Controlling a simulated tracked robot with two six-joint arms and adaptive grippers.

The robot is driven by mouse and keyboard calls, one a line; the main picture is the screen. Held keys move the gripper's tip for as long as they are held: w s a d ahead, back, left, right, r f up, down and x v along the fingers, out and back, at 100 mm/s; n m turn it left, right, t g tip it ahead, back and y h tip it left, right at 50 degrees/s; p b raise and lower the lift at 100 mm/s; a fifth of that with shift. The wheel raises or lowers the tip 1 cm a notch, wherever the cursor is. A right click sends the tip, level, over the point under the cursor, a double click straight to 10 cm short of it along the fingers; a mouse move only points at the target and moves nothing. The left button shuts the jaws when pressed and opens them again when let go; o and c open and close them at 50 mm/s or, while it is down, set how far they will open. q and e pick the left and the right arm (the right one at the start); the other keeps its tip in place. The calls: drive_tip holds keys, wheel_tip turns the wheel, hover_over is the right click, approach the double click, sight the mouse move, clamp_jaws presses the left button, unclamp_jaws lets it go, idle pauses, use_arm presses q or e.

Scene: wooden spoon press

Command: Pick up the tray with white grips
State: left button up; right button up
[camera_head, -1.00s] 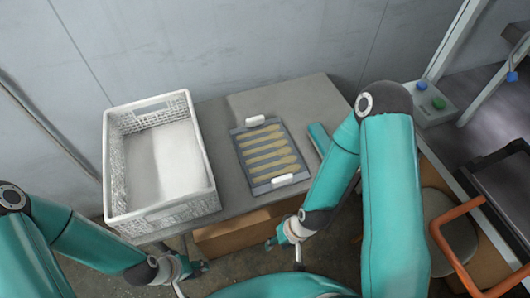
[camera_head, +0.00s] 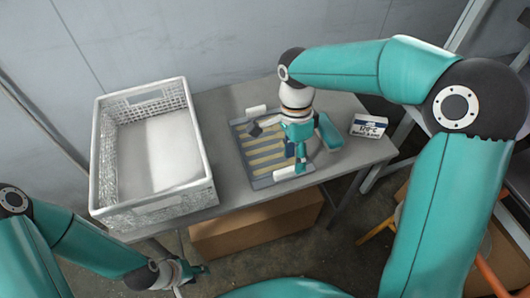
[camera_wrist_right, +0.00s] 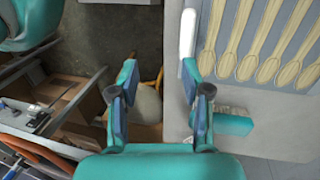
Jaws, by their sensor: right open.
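The grey tray (camera_head: 240,153) lies on the table and holds a row of wooden spoons (camera_head: 262,160). One white grip (camera_head: 256,110) is at its far end and the other white grip (camera_head: 287,172) at its near end. My right gripper (camera_head: 278,150) is over the tray's right part, open and empty, and hides some of it. In the right wrist view, the open fingers (camera_wrist_right: 160,92) have one finger close by a white grip (camera_wrist_right: 187,35); contact cannot be told. My left gripper (camera_head: 193,279) is open and empty at the bottom left, away from the tray.
A white mesh crate (camera_head: 103,160) stands left of the tray. A teal brush (camera_head: 328,132) lies close to the tray's right side. A white sign reading 170°C (camera_head: 369,126) stands further right. A cardboard box (camera_head: 255,228) is below the table (camera_head: 225,105).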

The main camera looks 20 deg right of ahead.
wheel_tip(320, 180, up, 7)
drive_tip(key=w+a+t+b, duration=0.1)
drive_tip(key=w+t+b, duration=0.1)
drive_tip(key=b, duration=0.1)
hover_over(286, 170)
wheel_tip(286, 170, down, 10)
drive_tip(key=shift+r, duration=0.2)
drive_tip(key=shift+a+f, duration=0.1)
drive_tip(key=shift+f, duration=3.05)
use_arm(q)
wheel_tip(286, 170, down, 5)
drive_tip(key=shift+r, duration=0.1)
use_arm(e)
clamp_jaws()
